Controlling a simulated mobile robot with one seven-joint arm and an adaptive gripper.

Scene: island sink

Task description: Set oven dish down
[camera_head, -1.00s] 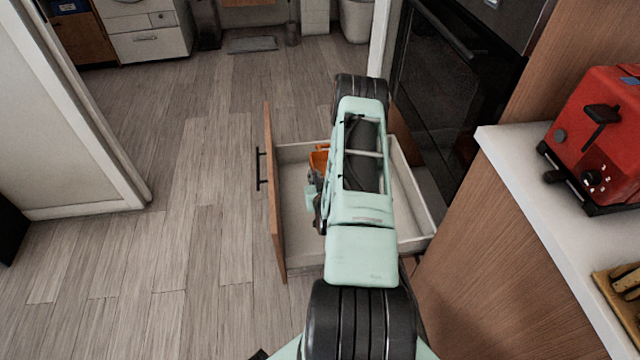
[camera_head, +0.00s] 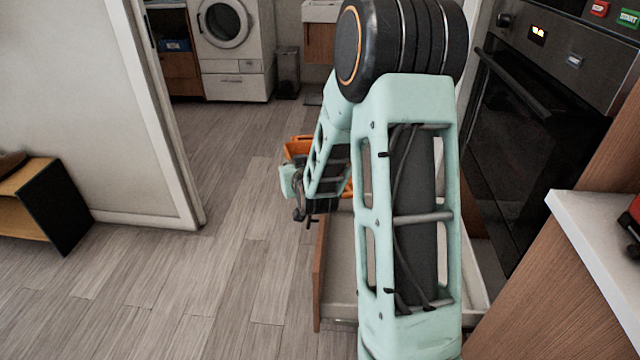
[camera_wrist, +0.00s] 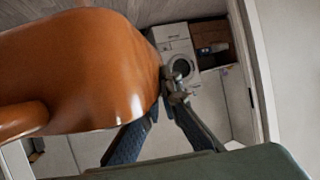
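The orange oven dish (camera_head: 300,147) is up in the air above the open drawer, partly hidden behind my arm in the head view. In the wrist view the glossy orange dish (camera_wrist: 85,75) fills the upper left, tilted. My gripper (camera_wrist: 166,98) has its fingers closed at the dish's right edge and appears to hold it there. The exact contact is partly hidden by the dish. In the head view the fingertips are hidden by my arm.
The open drawer (camera_head: 340,285), with a wooden front, lies below, largely covered by my arm. A black oven (camera_head: 525,130) and a white counter (camera_head: 595,235) stand at right. Wooden floor (camera_head: 220,250) is free at left. A washing machine (camera_head: 230,30) stands at the back.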

